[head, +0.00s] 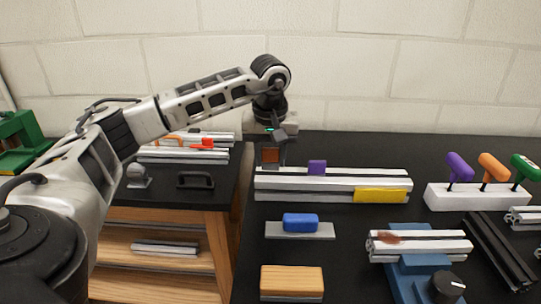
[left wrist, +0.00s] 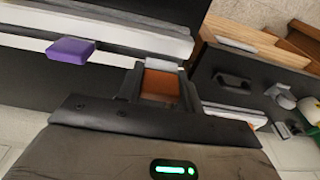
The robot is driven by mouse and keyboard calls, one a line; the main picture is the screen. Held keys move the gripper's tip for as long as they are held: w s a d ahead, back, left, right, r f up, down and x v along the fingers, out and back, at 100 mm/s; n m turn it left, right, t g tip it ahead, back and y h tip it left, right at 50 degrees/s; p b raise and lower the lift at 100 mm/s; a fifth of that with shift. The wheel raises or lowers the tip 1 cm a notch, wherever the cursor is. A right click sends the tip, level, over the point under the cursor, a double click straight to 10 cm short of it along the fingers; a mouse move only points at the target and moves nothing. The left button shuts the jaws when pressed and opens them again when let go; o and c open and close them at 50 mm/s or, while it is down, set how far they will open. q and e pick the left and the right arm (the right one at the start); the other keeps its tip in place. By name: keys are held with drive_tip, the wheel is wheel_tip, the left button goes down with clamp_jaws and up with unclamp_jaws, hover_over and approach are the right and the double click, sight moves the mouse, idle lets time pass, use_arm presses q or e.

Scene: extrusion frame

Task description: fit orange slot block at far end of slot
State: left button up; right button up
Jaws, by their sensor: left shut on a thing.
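The orange slot block (head: 270,156) is brownish orange and sits between the fingers of my left gripper (head: 272,153), which is shut on it. In the left wrist view the block (left wrist: 160,86) shows between the fingertips (left wrist: 160,80), with a pale grey piece just beyond it. The light aluminium extrusion (head: 290,185) lies across the table below, and the block is at its left end. I cannot tell whether the block touches the slot. A purple block (head: 317,167) sits on the extrusion to the right; it also shows in the left wrist view (left wrist: 70,50). My right gripper is not in view.
A yellow block (head: 380,195) is on the extrusion's front right. In front are a blue block (head: 300,222) on a grey plate, a wooden block (head: 291,281) and a blue fixture (head: 410,280). A white holder (head: 470,198) with coloured handles stands right. A wooden cart (head: 160,225) stands left.

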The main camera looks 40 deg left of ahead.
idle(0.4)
use_arm(q)
drive_tip(key=shift+f, duration=0.3)
drive_tip(key=shift+f+b, duration=0.45)
drive_tip(key=shift+f, duration=0.25)
drive_tip(key=o, duration=1.1)
drive_tip(key=shift+o, duration=0.2)
